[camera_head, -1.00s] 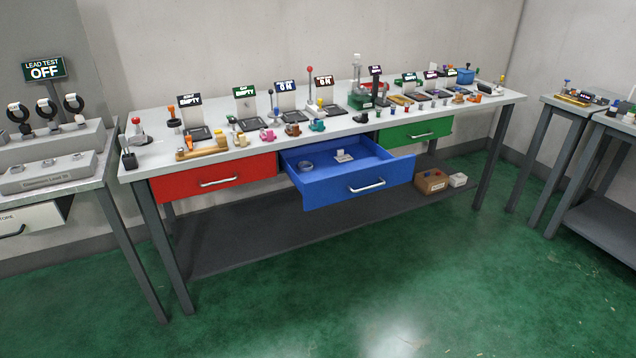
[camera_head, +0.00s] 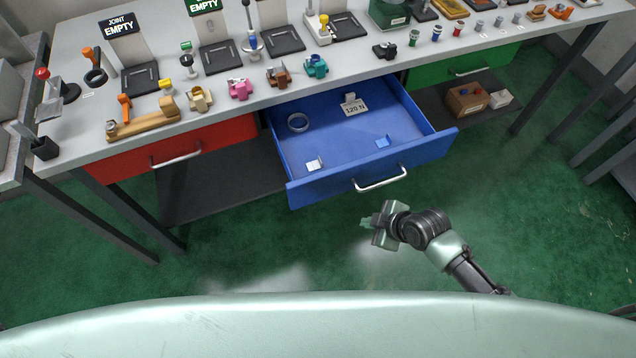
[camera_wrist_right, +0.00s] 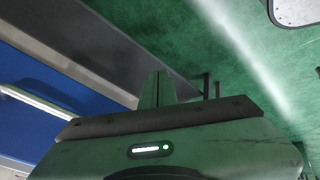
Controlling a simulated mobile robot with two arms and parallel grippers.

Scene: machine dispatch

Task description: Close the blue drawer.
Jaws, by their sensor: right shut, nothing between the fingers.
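The blue drawer (camera_head: 340,160) is pulled out from under the worktable in the head view. Its front carries a silver bar handle (camera_head: 380,180). Inside lie a ring (camera_head: 298,122), a labelled piece reading 120 N (camera_head: 353,104), a small white block (camera_head: 314,163) and a small blue piece (camera_head: 382,141). My right gripper (camera_head: 368,222) is shut and empty, in front of the drawer and apart from the handle. The right wrist view shows the blue drawer front (camera_wrist_right: 45,120) and handle (camera_wrist_right: 35,102) at the left, beside the fingers (camera_wrist_right: 157,88). My left gripper is not in view.
A closed red drawer (camera_head: 175,147) is left of the blue one and a closed green drawer (camera_head: 465,65) is right. The tabletop (camera_head: 225,90) bears several small parts and fixtures. A cardboard box (camera_head: 466,103) sits on the lower shelf. The floor in front is clear.

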